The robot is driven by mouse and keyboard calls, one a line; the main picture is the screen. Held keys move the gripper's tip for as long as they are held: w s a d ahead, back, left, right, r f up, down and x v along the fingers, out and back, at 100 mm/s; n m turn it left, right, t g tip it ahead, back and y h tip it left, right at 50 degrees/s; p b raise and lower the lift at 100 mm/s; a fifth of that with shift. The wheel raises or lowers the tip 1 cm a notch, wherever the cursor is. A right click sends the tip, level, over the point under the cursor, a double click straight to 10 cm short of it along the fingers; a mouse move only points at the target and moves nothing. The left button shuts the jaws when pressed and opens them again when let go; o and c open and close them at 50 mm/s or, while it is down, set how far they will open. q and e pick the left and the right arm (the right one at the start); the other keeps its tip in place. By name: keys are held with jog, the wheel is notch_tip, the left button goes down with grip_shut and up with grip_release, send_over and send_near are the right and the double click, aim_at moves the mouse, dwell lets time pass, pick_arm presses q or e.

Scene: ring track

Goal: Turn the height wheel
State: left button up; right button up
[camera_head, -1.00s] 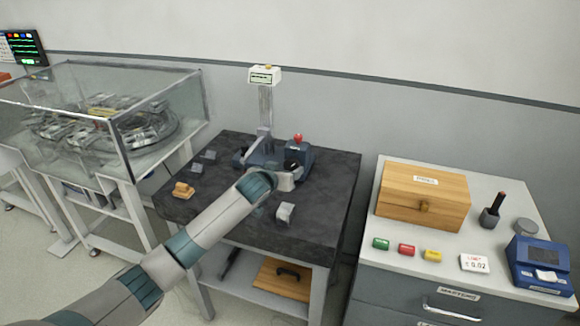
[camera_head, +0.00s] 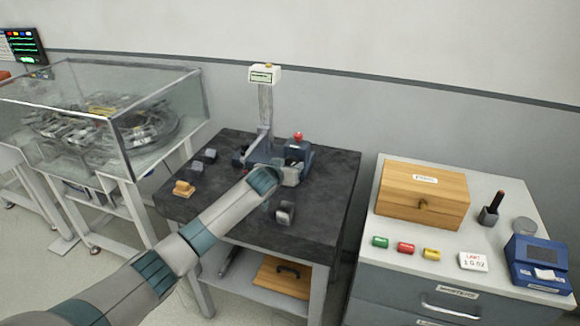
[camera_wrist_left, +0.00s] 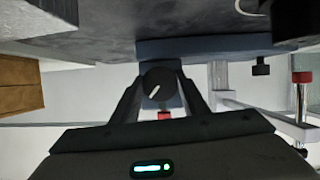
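The height wheel (camera_wrist_left: 160,84) is a dark round knob with a white mark, on the blue-grey base of the column stand (camera_head: 265,110). In the head view my gripper hides the wheel. My left gripper (camera_head: 289,175) is at the front of the stand's dark blue block (camera_head: 301,153). A red knob (camera_head: 298,136) tops the block. My right gripper is in neither view.
The dark stone table (camera_head: 325,200) carries small grey blocks and an orange block (camera_head: 183,188). A glass case (camera_head: 160,120) stands left. On the right, a cabinet (camera_head: 450,265) holds a wooden box (camera_head: 405,205) and a blue device (camera_head: 537,262).

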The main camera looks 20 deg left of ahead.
pick_arm(q)
jog(key=shift+m+y, duration=0.3)
jog(key=shift+c, duration=0.4)
jog(key=shift+d+m+p, duration=0.1)
jog(key=shift+m+p, duration=0.2)
jog(key=shift+m, duration=0.1)
jog(key=shift+m+y, duration=0.4)
jog(key=shift+y, duration=0.2)
jog(key=shift+m+y, duration=0.3)
jog(key=shift+m, duration=0.3)
jog(key=shift+m+t+y+b, duration=0.35)
jog(key=shift+m+y, duration=0.45)
jog(key=shift+m, duration=0.3)
jog(key=o, duration=1.1)
jog(key=shift+s, duration=0.1)
